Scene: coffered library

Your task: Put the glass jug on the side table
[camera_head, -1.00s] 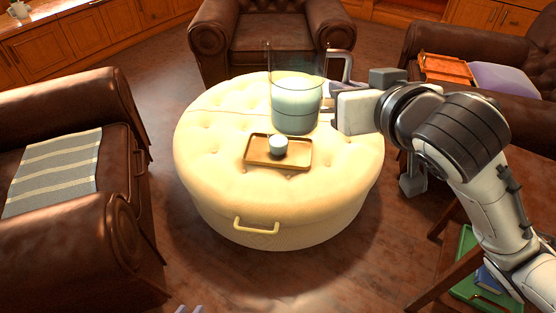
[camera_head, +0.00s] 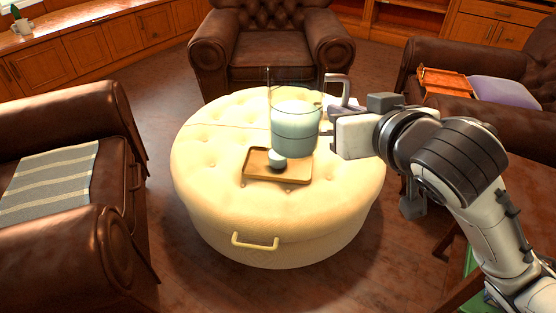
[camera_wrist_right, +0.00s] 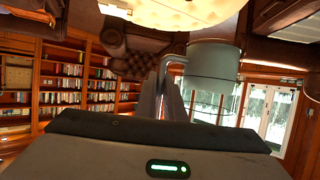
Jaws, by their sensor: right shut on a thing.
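The glass jug (camera_head: 296,130) holds pale blue-grey liquid and is upright in the head view, in front of the round cream ottoman. My right gripper (camera_head: 335,112) is shut on its handle, at the jug's right side. In the right wrist view, which is turned over, the jug (camera_wrist_right: 213,65) hangs beside the fingers (camera_wrist_right: 170,95), apart from the ottoman (camera_wrist_right: 185,10). A dark wooden table (camera_head: 462,293), perhaps the side table, shows at the lower right, mostly hidden by my right arm. My left gripper is out of view.
The ottoman (camera_head: 215,190) carries a wooden tray (camera_head: 295,174) with a small cup (camera_head: 277,160). Brown leather armchairs stand at the left (camera_head: 75,240), back (camera_head: 270,60) and right (camera_head: 420,60). Bare floor (camera_head: 385,250) lies between the ottoman and the lower-right table.

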